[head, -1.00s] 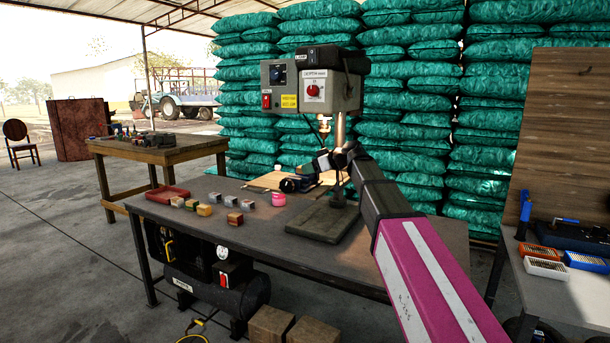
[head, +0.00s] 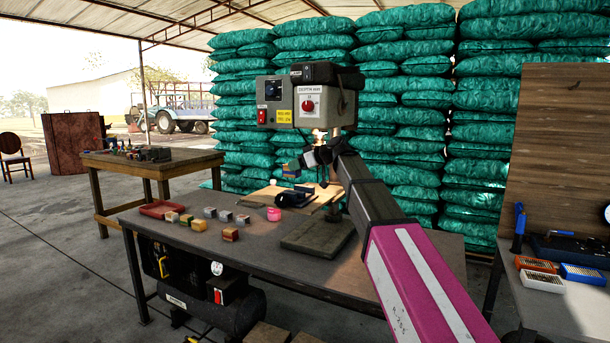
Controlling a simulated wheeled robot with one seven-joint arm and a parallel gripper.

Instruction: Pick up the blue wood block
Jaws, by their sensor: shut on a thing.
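A small block with a blue top and a pale wood-coloured side (head: 291,171) is at the tip of my gripper (head: 300,166). My gripper is shut on it and holds it in the air in front of the drill press and green sacks, above the grey workbench (head: 350,262). The fingers are small and dark, and the exact grip is hard to make out. Several other small coloured blocks (head: 199,225) stand on the workbench to the left and lower down.
A drill press (head: 308,97) stands on the workbench behind my gripper. A red tray (head: 163,208), a pink round item (head: 274,214) and a wooden board (head: 264,195) are on the bench. Stacked green sacks (head: 405,115) rise behind.

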